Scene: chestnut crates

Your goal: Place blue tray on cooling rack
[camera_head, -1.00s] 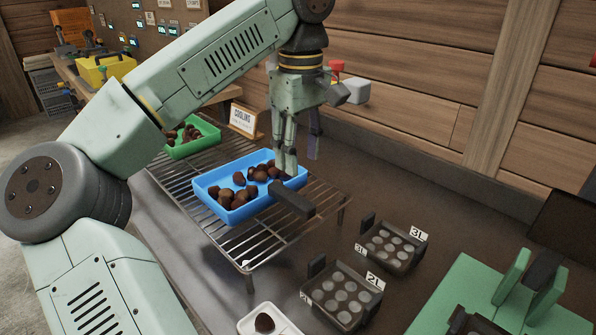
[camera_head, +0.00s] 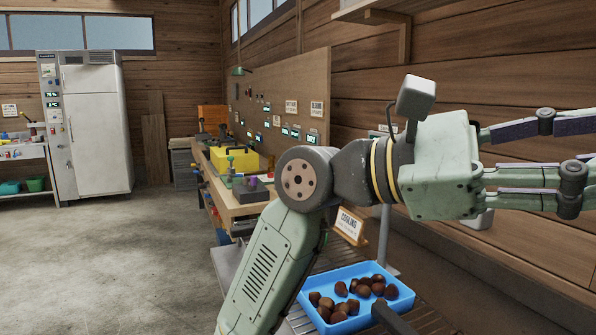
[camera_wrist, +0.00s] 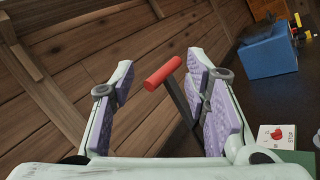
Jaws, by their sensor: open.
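The blue tray (camera_head: 393,303) holds several brown chestnuts and rests on the wire cooling rack (camera_head: 428,318) at the lower right of the head view. A dark handle sticks out from its near side. A small "COOLING" sign (camera_head: 349,224) stands behind the tray. My gripper (camera_head: 590,158) is raised above and to the right of the tray, pointing right, apart from it. Its fingers are spread and hold nothing. In the wrist view the open fingers (camera_wrist: 158,100) frame the wooden wall and a red-ended lever (camera_wrist: 163,73). The tray is not in the wrist view.
A wooden bench with a yellow box (camera_head: 233,161) stands along the wall at the back. A white refrigerator (camera_head: 97,130) stands at the far left. The floor (camera_head: 110,260) is clear. The wrist view shows a blue box (camera_wrist: 270,54) and a card with a red mark (camera_wrist: 277,137).

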